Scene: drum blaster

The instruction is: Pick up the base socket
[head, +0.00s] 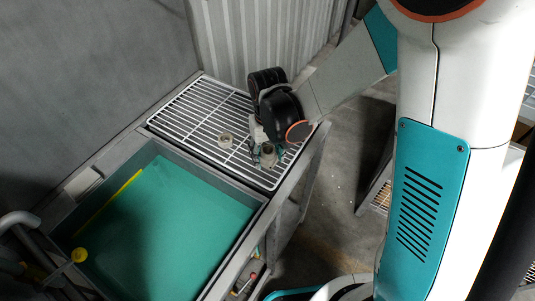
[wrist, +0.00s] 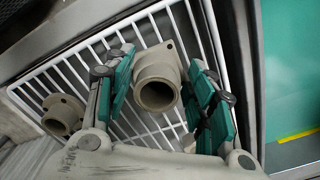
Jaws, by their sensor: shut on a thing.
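The base socket (wrist: 157,82) is a beige-grey pipe-like part with a squarish flange. In the wrist view it sits between the green-padded fingers of my gripper (wrist: 163,92), its round opening facing the camera. My gripper is shut on it. In the head view my gripper (head: 264,156) points down at the near right part of the white wire rack, with the socket (head: 268,150) between its fingers. I cannot tell whether the socket still touches the rack.
A second beige part with a round flange (wrist: 62,114) lies on the rack left of my gripper; it also shows in the head view (head: 226,140). The wire rack (head: 190,118) adjoins a teal-floored basin (head: 165,225) with a yellow stick (head: 121,190). A corrugated wall (head: 255,40) stands behind.

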